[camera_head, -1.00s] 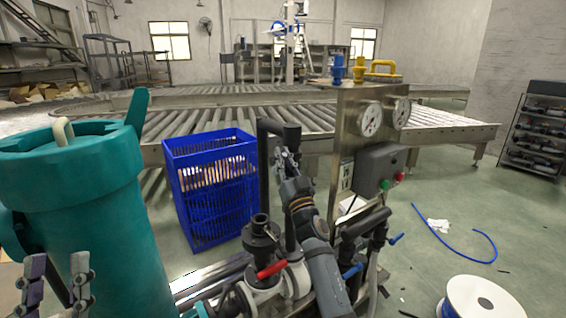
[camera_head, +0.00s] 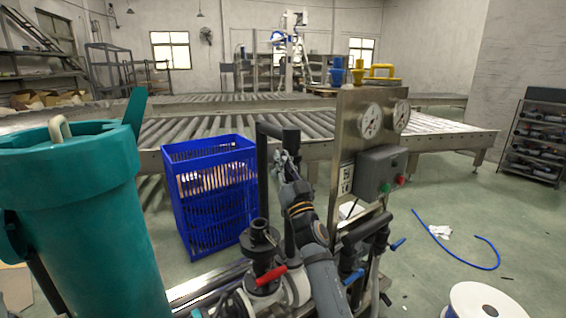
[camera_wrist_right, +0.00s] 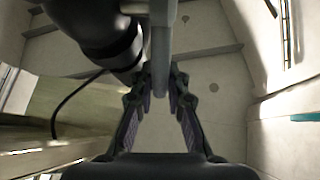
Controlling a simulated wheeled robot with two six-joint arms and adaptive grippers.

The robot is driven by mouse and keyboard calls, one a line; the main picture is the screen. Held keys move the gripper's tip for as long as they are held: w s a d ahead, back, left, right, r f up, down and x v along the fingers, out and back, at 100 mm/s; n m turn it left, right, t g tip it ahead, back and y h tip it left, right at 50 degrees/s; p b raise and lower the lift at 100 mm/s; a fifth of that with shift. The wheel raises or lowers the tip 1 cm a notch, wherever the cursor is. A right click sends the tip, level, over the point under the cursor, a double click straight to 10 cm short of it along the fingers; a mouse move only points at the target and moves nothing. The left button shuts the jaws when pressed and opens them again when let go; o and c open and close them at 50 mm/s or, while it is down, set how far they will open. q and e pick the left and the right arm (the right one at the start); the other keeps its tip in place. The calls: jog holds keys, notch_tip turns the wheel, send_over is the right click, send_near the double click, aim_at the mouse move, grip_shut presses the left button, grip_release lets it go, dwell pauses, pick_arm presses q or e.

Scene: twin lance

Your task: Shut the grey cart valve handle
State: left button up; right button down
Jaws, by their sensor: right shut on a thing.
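The grey valve handle (camera_wrist_right: 159,50) shows in the right wrist view as a straight grey bar coming down between the fingers. My right gripper (camera_wrist_right: 160,80) is shut on it near the bar's lower end, with one finger on each side. In the head view my right gripper (camera_head: 284,164) is at the black bent pipe (camera_head: 262,185) on the cart, left of the gauge panel. The handle is hard to make out there, behind my gripper and arm. My left gripper is outside the views.
A steel panel with two gauges (camera_head: 370,123) and a grey button box (camera_head: 380,172) stands right of my arm. A red handle (camera_head: 270,275) is low on the cart. A teal tank (camera_head: 85,230) and a blue crate (camera_head: 210,195) are at left. Blue hose (camera_head: 455,250) lies at right.

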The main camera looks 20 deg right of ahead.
jog(key=shift+f, duration=0.15)
jog(key=c, duration=1.6)
grip_release()
jog(key=v, duration=1.2)
jog(key=shift+c, duration=0.5)
